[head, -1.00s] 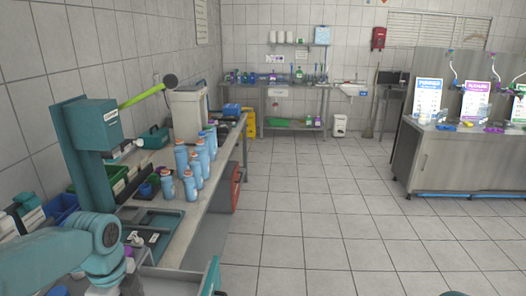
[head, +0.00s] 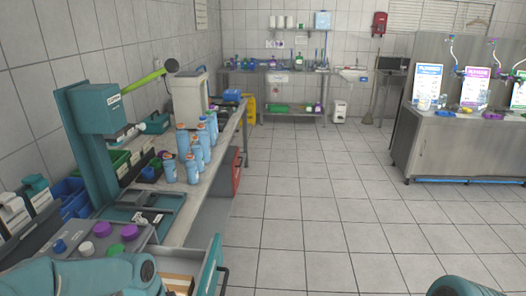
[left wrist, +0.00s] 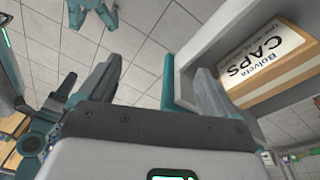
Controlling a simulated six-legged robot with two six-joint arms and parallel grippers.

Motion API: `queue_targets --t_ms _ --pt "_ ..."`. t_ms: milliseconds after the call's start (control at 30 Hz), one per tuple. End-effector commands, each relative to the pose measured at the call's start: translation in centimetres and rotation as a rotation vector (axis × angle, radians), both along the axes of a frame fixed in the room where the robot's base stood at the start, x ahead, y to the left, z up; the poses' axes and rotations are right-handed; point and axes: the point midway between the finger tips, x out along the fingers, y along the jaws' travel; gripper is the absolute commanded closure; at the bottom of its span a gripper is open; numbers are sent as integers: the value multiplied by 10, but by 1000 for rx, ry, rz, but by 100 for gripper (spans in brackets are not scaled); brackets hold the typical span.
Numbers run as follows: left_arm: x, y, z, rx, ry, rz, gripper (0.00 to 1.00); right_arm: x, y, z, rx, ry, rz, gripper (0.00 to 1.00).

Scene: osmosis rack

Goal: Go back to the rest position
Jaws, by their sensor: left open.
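My left arm comes in low at the left of the head view; its gripper is out of sight there. In the left wrist view my left gripper (left wrist: 155,75) is open, with nothing held between its fingers. The teal and grey edge of an open drawer (left wrist: 178,80) shows beside the right-hand finger; I cannot tell if they touch. A cardboard box labelled CAPS (left wrist: 270,60) is in that drawer. The drawer front also shows in the head view (head: 212,262). Part of my right arm shows at the bottom right of the head view; its gripper is not visible.
A teal press-like machine (head: 98,130) is nearer. Purple caps (head: 130,232) lie on a grey tray by my left arm. Tiled floor (head: 310,210) is clear before the steel counter (head: 450,150).

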Motion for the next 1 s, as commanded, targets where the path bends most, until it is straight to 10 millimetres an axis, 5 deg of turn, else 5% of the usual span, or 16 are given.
queue_targets --t_ms 167,300,600,700,1000 --pt "-33 -38 -71 -89 77 296 8 0 0 0 0 1 0 57" --pt "-81 -70 -130 -156 174 663 8 0 0 0 0 1 0 57" --pt "-183 -99 -187 -172 338 1350 8 0 0 0 0 1 0 57" --pt "-180 -98 -224 -179 330 1378 8 0 0 -36 0 0 0 57" --pt "-179 -98 -284 -180 327 1373 8 -1 0 -97 0 1 0 57"
